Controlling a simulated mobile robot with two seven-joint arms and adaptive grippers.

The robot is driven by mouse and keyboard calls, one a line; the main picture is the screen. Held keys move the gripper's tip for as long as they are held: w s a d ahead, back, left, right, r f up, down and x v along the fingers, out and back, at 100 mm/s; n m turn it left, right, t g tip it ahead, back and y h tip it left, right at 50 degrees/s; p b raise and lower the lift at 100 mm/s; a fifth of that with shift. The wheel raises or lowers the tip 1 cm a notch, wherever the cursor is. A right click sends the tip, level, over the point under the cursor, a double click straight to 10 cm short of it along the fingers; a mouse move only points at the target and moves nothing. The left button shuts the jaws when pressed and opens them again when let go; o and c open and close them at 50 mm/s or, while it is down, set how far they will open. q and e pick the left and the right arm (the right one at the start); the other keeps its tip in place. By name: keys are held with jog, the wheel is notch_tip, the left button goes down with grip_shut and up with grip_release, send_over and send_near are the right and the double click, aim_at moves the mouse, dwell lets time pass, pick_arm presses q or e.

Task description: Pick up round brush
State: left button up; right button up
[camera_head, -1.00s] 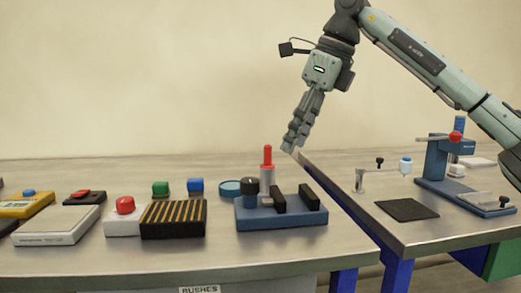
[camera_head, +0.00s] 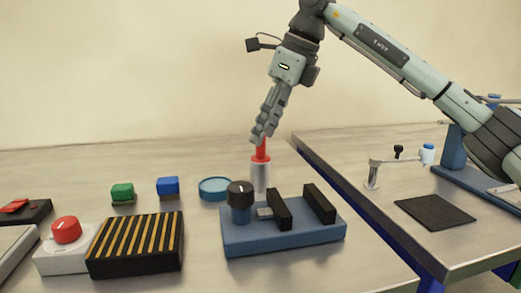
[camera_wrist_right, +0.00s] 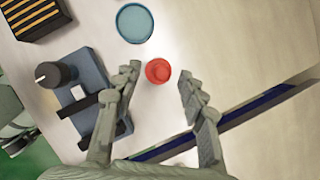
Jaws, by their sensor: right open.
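An upright piece with a red top (camera_head: 261,151) and a pale grey cylindrical body (camera_head: 260,178), which looks like the round brush, stands on the metal table behind the blue fixture. My right gripper (camera_head: 262,138) is over it, fingers pointing down, the tips overlapping its red top in the head view. In the right wrist view the round red top (camera_wrist_right: 158,71) shows in the gap between the open fingers (camera_wrist_right: 159,82). No contact is visible there. My left gripper is not in view.
The blue fixture (camera_head: 285,237) with black blocks and a black knob (camera_head: 240,190) stands close in front. A blue round dish (camera_head: 215,188) lies just left. Green (camera_head: 122,192) and blue (camera_head: 168,186) blocks and a striped black box (camera_head: 137,243) are further left. A second table stands right.

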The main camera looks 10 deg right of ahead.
aim_at(260, 160)
jog(key=x, duration=0.2)
jog(key=shift+w+a+f, duration=0.1)
jog(key=shift+w+f, duration=0.05)
jog(key=shift+f, duration=0.15)
jog(key=shift+c, duration=0.4)
grip_shut()
